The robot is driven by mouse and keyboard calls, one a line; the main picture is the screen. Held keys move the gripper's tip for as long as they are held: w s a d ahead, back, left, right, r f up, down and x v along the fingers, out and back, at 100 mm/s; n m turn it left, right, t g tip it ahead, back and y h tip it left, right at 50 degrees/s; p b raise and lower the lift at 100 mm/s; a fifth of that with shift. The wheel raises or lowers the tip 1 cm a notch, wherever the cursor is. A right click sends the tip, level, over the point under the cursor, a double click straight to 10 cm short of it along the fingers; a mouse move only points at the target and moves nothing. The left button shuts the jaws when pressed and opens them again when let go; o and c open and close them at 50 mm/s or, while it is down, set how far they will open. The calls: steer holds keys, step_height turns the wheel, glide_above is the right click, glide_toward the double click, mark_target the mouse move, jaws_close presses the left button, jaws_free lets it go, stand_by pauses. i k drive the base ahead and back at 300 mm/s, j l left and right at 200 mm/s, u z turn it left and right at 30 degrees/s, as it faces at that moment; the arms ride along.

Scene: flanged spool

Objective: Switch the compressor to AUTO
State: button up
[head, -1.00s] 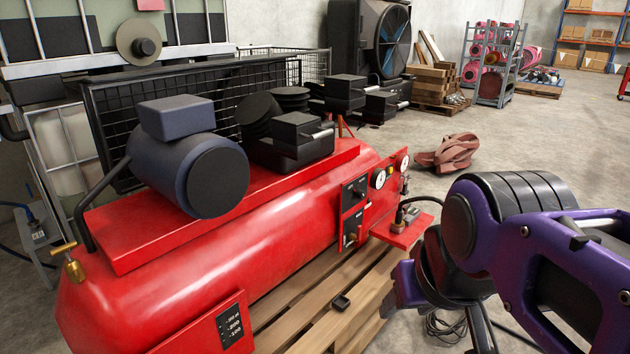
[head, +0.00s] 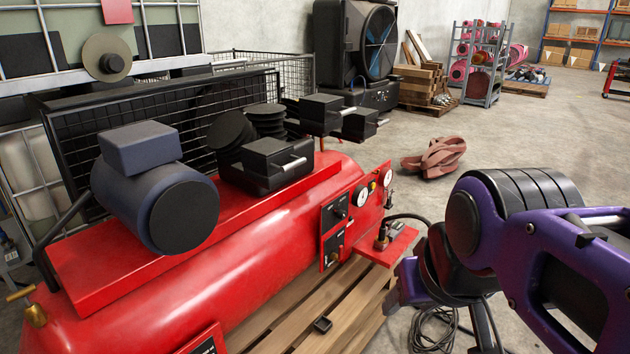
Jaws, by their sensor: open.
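The red compressor (head: 255,270) lies across the left and middle of the head view, on a wooden pallet. On its right end is a dark control panel (head: 336,213) with a round knob on its upper plate. The lettering is too small to read, so I cannot tell which setting either knob is at. My purple and black arm fills the right side, apart from the panel.
Two white gauges (head: 362,196) sit right of the panel. A red shelf (head: 388,246) with small fittings juts out near my arm. Cable (head: 432,330) coils on the floor. Open concrete floor lies beyond.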

mark_target(341, 215)
steer(key=i+l+z, duration=0.25)
steer(key=i+l, duration=0.35)
steer(key=i, duration=0.15)
